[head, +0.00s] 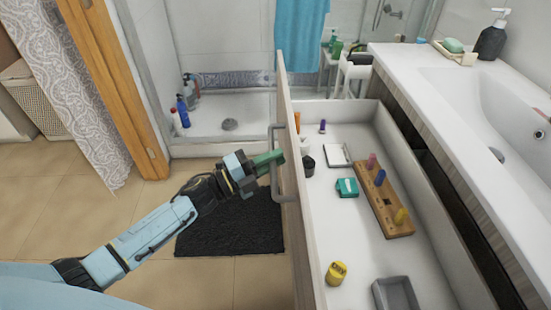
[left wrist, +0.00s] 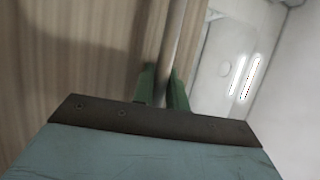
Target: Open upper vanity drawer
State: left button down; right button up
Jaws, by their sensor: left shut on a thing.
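The upper vanity drawer (head: 420,170) is pulled out from under the white sink counter. Its wooden front (head: 297,235) faces left, with a grey bar handle (head: 275,165) on it. My left gripper (head: 277,158) reaches in from the left and its green fingers are shut on the handle. In the left wrist view the green fingers (left wrist: 162,88) sit on both sides of the handle bar (left wrist: 170,55), close to the wooden drawer front (left wrist: 75,50). My right gripper is not in view.
The drawer holds a wooden block (head: 383,200) with coloured lipsticks, a teal box (head: 347,187), a yellow jar (head: 336,273) and a grey tray (head: 396,294). A dark mat (head: 231,225) lies on the tiled floor. Shower bottles (head: 182,108) stand behind.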

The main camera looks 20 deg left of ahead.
pick_arm(q)
jog(key=c, duration=1.4)
grip_release()
jog(key=shift+a, duration=0.1)
